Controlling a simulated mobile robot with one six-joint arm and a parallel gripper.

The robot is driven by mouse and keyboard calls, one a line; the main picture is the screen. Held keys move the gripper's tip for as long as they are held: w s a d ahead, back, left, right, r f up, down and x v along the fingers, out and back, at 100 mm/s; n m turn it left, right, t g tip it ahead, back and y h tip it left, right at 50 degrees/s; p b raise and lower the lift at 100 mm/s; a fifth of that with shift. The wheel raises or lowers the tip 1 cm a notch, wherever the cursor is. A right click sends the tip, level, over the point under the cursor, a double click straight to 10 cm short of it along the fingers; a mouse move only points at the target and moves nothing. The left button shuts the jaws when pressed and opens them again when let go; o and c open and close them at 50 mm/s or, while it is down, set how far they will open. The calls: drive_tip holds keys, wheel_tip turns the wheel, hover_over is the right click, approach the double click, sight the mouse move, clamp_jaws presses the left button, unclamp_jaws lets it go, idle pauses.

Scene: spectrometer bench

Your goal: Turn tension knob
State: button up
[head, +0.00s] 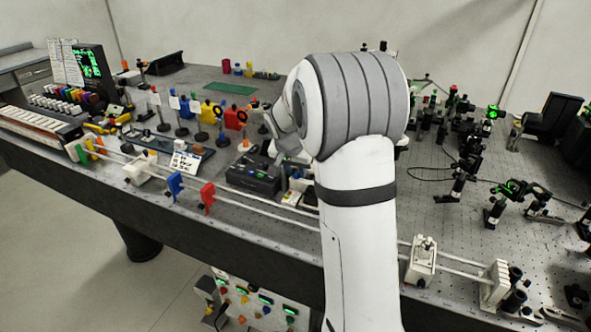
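I cannot tell for certain which part is the tension knob. A black box (253,176) with small coloured parts on top stands at mid-bench. A white block (423,262) with a small knob-like top sits on the twin rails to the right of my arm. My gripper (287,150) shows only as a small grey piece at the left of my arm's large white joint, above and right of the black box. My arm hides most of it, so its fingers and any contact are not clear.
Twin white rails (245,205) run along the bench's front edge, with blue (174,186) and red (207,197) clips on them. Several coloured posts stand behind at left. Optical mounts (465,165) crowd the right. A panel (258,303) sits below the bench.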

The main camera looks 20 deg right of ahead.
drive_tip(key=shift+f, duration=0.1)
drive_tip(key=shift+c, duration=0.4)
clamp_jaws()
drive_tip(key=shift+d+n, duration=0.1)
drive_tip(key=shift+n, duration=0.2)
